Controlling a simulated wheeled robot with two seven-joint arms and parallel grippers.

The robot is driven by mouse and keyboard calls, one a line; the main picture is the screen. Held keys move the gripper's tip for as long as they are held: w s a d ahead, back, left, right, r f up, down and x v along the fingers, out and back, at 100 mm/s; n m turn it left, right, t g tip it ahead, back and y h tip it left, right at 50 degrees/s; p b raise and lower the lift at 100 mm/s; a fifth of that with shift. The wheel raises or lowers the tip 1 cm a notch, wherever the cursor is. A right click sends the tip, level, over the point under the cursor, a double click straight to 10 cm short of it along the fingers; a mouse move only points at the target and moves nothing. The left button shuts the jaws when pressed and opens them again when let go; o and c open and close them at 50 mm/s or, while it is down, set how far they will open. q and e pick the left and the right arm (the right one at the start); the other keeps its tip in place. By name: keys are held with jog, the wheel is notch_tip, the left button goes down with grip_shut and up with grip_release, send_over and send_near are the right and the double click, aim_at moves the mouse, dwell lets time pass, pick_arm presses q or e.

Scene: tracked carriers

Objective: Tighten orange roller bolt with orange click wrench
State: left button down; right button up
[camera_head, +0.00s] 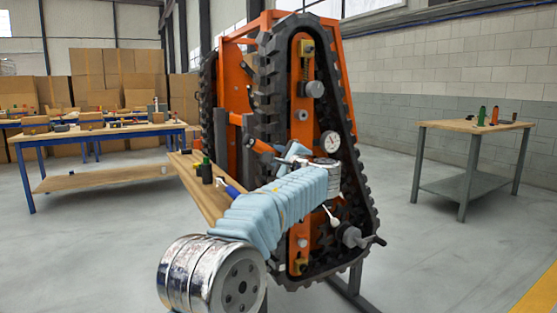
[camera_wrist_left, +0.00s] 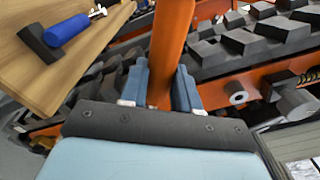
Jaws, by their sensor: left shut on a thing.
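My left gripper (camera_head: 284,153) is beside the tracked carrier (camera_head: 262,85), with its arm coming up from the bottom. In the left wrist view my blue fingers (camera_wrist_left: 160,88) are shut on an orange handle, which I take for the click wrench (camera_wrist_left: 172,40). The handle runs up out of that picture, so its working end is hidden there. In the head view the orange wrench (camera_head: 262,146) shows small at the fingers. Grey round roller parts (camera_head: 314,89) sit on the carrier's orange plate. I cannot tell which bolt is the orange one. My right gripper is not in view.
A wooden shelf (camera_head: 205,198) beside the carrier holds a dark green item (camera_head: 206,170) and a blue-handled tool (camera_wrist_left: 68,30). A crank (camera_head: 352,237) sticks out low on the carrier. Workbenches stand left (camera_head: 105,132) and right (camera_head: 472,126), with open floor before the right one.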

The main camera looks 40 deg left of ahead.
pick_arm(q)
jog(key=shift+s+a+f+n+b, duration=0.15)
jog(key=shift+s+f+n+b, duration=0.2)
jog(key=shift+f+n+b, duration=0.85)
jog(key=shift+s+a+f+n+b, duration=0.15)
jog(key=shift+s+f+n+b, duration=0.2)
jog(key=shift+b, duration=1.55)
jog(key=shift+s+a+f+n+b, duration=0.15)
jog(key=shift+f+n+b, duration=1.05)
jog(key=shift+b, duration=1.25)
notch_tip(320, 180, down, 7)
jog(key=n+b, duration=0.5)
jog(key=b, duration=0.3)
jog(key=shift+w+d+r+b, duration=0.15)
jog(key=shift+w+d+b, duration=0.15)
jog(key=shift+w, duration=0.1)
jog(key=shift+r+n, duration=0.15)
jog(key=shift+n, duration=0.1)
jog(key=shift+s+a+r+m+p, duration=0.15)
jog(key=shift+s+r+m+p, duration=0.1)
jog(key=shift+r+m+p, duration=0.4)
